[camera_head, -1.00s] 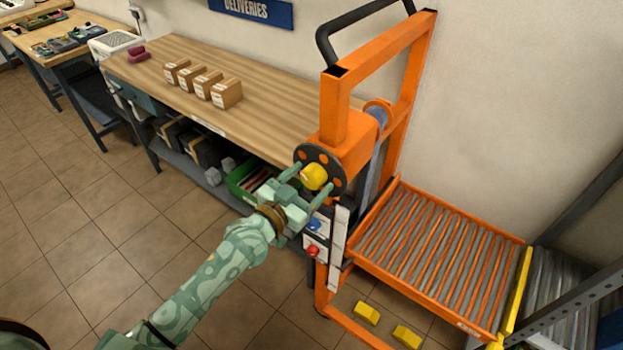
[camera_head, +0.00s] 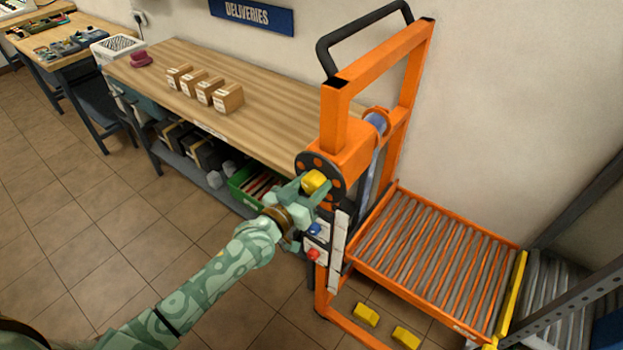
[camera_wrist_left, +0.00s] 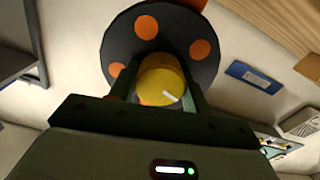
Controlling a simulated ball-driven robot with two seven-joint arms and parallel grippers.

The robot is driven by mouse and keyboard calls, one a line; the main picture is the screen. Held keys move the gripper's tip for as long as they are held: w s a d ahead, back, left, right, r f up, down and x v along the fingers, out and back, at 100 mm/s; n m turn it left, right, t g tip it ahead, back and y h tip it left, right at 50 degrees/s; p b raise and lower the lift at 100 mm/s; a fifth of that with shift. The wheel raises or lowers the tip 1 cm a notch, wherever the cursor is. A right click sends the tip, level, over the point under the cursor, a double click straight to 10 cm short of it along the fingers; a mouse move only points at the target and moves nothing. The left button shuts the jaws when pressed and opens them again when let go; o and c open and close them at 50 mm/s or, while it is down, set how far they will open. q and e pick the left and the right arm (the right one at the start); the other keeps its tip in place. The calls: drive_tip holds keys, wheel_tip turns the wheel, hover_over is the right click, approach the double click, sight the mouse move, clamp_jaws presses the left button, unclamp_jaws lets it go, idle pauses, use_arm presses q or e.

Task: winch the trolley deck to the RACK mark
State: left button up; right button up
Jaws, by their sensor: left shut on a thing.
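The orange trolley (camera_head: 388,155) stands against the wall, with a roller deck (camera_head: 440,260) low on its right side. Its winch wheel is a dark disc (camera_head: 306,163) with orange spots and a yellow knob (camera_head: 315,181) at its centre. My left gripper (camera_head: 309,188) is shut on the yellow knob. In the left wrist view the two fingers stand on either side of the knob (camera_wrist_left: 160,78), in front of the dark disc (camera_wrist_left: 190,50). A pale upright strip (camera_head: 338,250) stands beside the deck; any RACK mark is too small to read. My right gripper is not in view.
A wooden bench (camera_head: 240,115) with several small cartons (camera_head: 228,98) runs along the wall to the left. A green crate (camera_head: 240,190) sits on its lower shelf. Yellow blocks (camera_head: 367,314) lie by the trolley's base. A roller rack (camera_head: 560,285) adjoins the deck's right end.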

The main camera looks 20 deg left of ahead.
use_arm(q)
drive_tip(key=shift+n, duration=0.9)
drive_tip(key=o, duration=1)
drive_tip(key=p+v, duration=0.1)
drive_tip(key=v, duration=1.5)
drive_tip(key=shift+s, duration=0.15)
